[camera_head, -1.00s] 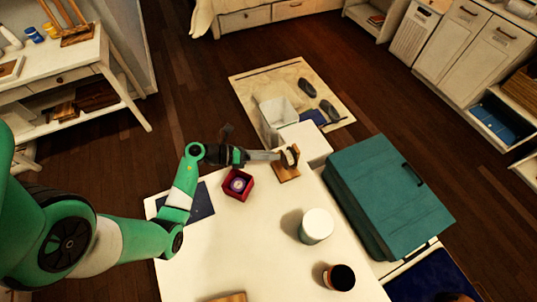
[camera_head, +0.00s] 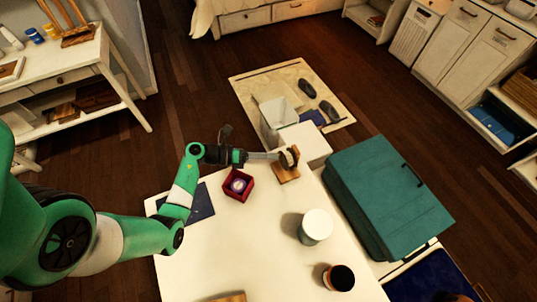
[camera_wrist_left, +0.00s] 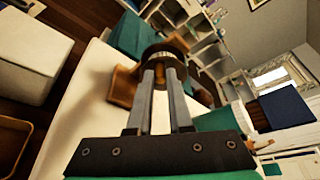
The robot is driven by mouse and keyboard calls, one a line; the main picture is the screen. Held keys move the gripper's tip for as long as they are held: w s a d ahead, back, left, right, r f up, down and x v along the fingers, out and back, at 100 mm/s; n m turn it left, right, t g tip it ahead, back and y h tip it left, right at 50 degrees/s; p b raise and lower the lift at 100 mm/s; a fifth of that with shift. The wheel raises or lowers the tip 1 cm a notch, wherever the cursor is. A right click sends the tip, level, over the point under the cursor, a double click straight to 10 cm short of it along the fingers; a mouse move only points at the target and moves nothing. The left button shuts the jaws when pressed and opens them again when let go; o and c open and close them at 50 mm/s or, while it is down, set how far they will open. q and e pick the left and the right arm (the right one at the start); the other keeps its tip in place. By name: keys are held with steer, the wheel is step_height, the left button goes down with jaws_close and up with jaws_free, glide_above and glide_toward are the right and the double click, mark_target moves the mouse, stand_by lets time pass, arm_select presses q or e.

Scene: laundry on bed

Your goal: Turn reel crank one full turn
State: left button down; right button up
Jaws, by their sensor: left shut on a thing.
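The reel (camera_head: 289,158) stands on a wooden base (camera_head: 285,176) near the far edge of the white table (camera_head: 250,250). In the left wrist view the reel (camera_wrist_left: 165,50) is a dark round drum with a brown wooden part in front of it. My left gripper (camera_head: 275,156) reaches in from the left. In the wrist view its two fingers (camera_wrist_left: 163,80) are closed around a small brown piece at the reel, which looks like the crank's handle. The fingers hide part of it. My right gripper is not in view.
A red box (camera_head: 238,184) sits just left of the reel, below my left arm. A white-lidded jar (camera_head: 316,226) and a dark-topped jar (camera_head: 339,277) stand nearer. A large teal case (camera_head: 385,195) is at the right. The table's middle is clear.

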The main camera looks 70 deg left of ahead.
arm_select(q)
steer(key=n, duration=0.1)
steer(key=f+n+h, duration=0.1)
steer(key=n+t+b, duration=0.1)
steer(key=n, duration=0.1)
steer(key=shift+a+f+h, duration=0.2)
steer(key=shift+a+h, duration=0.1)
stand_by(0.5)
steer(key=c, duration=0.8)
jaws_free()
steer(key=shift+c, duration=0.2)
steer(key=shift+s, duration=0.1)
steer(key=v, duration=1.1)
steer(key=shift+s+a+f, duration=0.1)
steer(key=shift+s+f, duration=0.1)
steer(key=shift+s, duration=0.05)
